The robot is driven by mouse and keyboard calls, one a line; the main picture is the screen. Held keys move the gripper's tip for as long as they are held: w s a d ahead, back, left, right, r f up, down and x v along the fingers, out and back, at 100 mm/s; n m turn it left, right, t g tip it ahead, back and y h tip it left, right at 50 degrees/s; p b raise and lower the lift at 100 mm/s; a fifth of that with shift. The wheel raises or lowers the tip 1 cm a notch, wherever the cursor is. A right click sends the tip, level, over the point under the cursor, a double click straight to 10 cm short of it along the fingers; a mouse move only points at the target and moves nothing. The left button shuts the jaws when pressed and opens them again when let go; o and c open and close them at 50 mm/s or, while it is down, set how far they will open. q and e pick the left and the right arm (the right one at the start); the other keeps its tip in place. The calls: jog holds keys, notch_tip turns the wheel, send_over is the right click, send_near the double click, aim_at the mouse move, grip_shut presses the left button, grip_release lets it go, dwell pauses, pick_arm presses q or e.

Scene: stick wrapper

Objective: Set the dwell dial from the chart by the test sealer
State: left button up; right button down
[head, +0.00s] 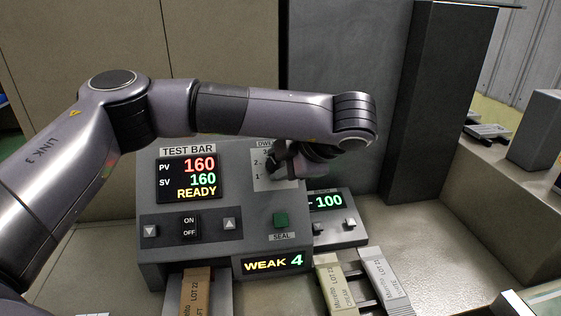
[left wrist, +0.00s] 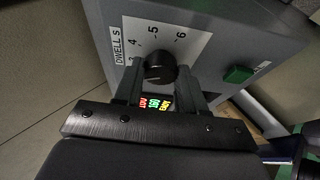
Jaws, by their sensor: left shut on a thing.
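The test sealer (head: 255,220) is a grey sloped box. Its TEST BAR display (head: 187,178) reads PV 160, SV 160, READY. A lower display (head: 273,263) reads WEAK 4. The dwell scale plate (head: 262,180) is partly covered by my left gripper (head: 280,162) in the head view. In the left wrist view, the black dwell dial (left wrist: 160,67) sits between the two fingers of my left gripper (left wrist: 160,74), which is shut on it. The scale (left wrist: 150,40) shows 4, 5 and 6. The dial's pointer cannot be made out. I cannot make out a chart. My right gripper is not in view.
A small box (head: 340,233) reading -100 stands beside the sealer. A brown stick pack (head: 195,292), a cream one (head: 334,285) and a white one (head: 385,280) lie in front. A dark post (head: 425,110) stands behind right.

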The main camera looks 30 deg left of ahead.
pick_arm(q)
jog(key=shift+m, duration=0.6)
jog(key=o, duration=1.1)
jog(key=shift+c, duration=0.2)
jog(key=shift+d+r, duration=0.1)
jog(key=v, duration=0.7)
jog(key=shift+s, duration=0.15)
